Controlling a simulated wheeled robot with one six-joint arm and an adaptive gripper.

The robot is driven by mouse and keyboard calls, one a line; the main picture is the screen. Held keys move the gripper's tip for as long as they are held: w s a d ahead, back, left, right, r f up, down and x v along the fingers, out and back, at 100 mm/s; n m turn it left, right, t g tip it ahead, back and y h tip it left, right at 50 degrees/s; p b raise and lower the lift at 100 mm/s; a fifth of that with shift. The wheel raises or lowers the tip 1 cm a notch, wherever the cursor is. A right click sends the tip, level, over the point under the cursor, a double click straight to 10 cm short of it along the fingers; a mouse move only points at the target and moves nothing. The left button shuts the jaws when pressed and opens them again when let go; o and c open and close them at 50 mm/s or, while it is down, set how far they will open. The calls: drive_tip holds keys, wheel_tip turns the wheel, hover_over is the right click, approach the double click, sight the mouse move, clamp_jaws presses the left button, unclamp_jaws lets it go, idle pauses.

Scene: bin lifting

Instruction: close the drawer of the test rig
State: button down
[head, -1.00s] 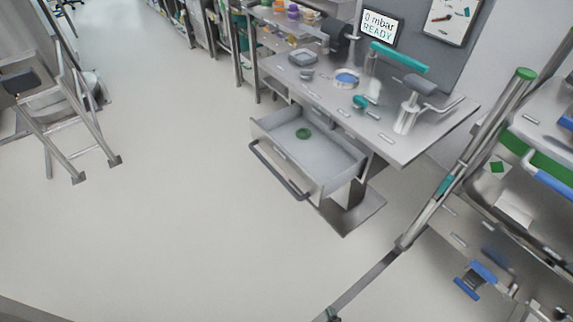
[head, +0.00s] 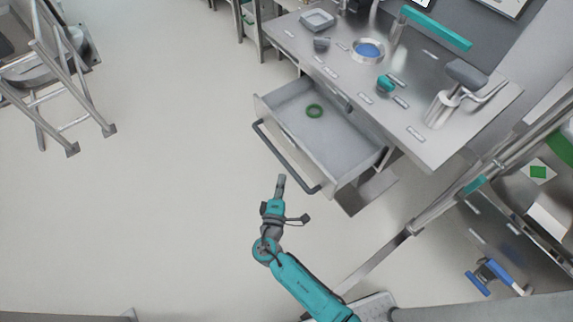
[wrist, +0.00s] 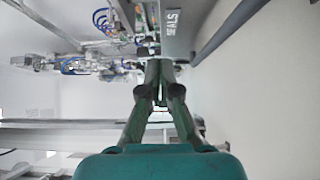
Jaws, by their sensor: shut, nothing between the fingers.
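The drawer (head: 345,178) of the test rig is pulled out under the steel bench top (head: 440,135). A green ring (head: 314,111) lies inside it. A dark bar handle (head: 285,160) runs along its front. My gripper (head: 281,180) is in front of the handle, apart from it in the head view as far as I can tell. In the wrist view my gripper (wrist: 160,100) is shut and empty. There the drawer front (wrist: 178,30), labelled "SEALS", and the dark handle (wrist: 228,32) show beyond the fingertips.
A stepladder (head: 55,90) stands at the left. A steel cart with a blue-handled item (head: 490,275) is at the right, with a slanted rail (head: 440,215) beside it. On the bench are a blue-filled dish (head: 369,50) and a grey tray (head: 317,20). The floor left of the drawer is clear.

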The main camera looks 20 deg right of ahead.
approach(297, 144)
drive_tip(key=w, duration=0.4)
drive_tip(key=shift+w+d+r, duration=0.1)
drive_tip(key=shift+w+d, duration=0.3)
drive_tip(key=shift+d, duration=0.4)
drive_tip(key=shift+w+d, duration=0.25)
drive_tip(key=shift+d, duration=0.4)
